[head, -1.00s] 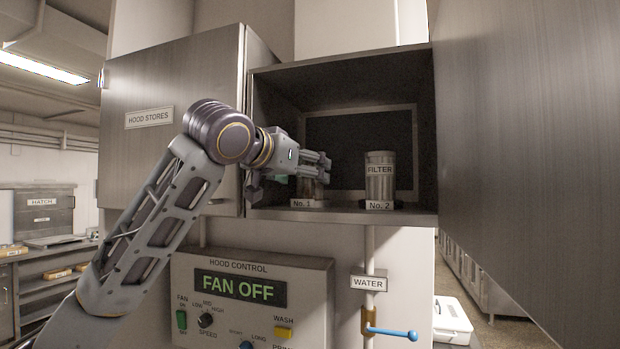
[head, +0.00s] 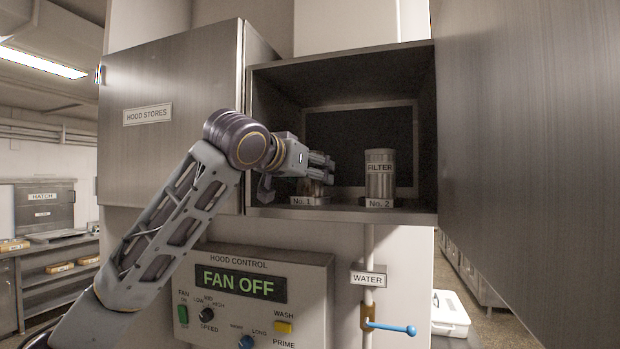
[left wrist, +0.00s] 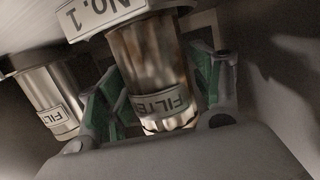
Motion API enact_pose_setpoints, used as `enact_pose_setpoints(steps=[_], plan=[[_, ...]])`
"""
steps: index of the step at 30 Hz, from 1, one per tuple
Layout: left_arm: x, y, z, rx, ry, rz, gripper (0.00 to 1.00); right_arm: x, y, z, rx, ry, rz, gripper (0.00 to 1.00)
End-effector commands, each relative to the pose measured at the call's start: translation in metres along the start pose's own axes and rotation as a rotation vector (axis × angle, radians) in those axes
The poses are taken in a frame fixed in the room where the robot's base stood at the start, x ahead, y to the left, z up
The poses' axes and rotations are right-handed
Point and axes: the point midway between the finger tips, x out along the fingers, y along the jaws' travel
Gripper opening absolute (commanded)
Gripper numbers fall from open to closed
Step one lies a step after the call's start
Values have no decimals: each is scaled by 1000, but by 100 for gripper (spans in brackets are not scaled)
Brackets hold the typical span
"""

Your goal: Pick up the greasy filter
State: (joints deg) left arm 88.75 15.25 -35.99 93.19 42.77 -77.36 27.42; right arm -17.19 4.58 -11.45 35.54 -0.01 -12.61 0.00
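The greasy filter (left wrist: 150,65) is a brown-stained metal cylinder standing upside down in the left wrist view, at the No. 1 label (left wrist: 98,12). In the head view its lower part (head: 311,188) shows behind that label, and my fingers hide its top. My left gripper (head: 325,167) reaches into the open cabinet from the left. In the left wrist view its green-padded fingers (left wrist: 165,95) lie on both sides of the stained filter. I cannot tell whether they press on it. My right gripper is not in view.
A clean filter (head: 380,170) stands to the right at the No. 2 label. The cabinet shelf (head: 345,212) has a front edge below both. The left door (head: 170,120) is beside my arm. A large metal panel (head: 530,130) fills the right side. The hood control box (head: 255,300) is below.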

Motion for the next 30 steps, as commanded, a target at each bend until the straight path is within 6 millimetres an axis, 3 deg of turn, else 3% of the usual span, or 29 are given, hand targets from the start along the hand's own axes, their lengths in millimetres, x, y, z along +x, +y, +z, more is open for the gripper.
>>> enact_pose_setpoints(steps=[1, 9, 22, 30], plan=[[0, 0, 0, 0, 0, 0, 54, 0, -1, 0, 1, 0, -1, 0], [-1, 0, -1, 0, 2, 0, 21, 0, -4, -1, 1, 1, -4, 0], [-1, 0, -6, 0, 2, -1, 21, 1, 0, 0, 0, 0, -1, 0], [-6, 1, -26, 0, 4, 1, 21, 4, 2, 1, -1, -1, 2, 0]])
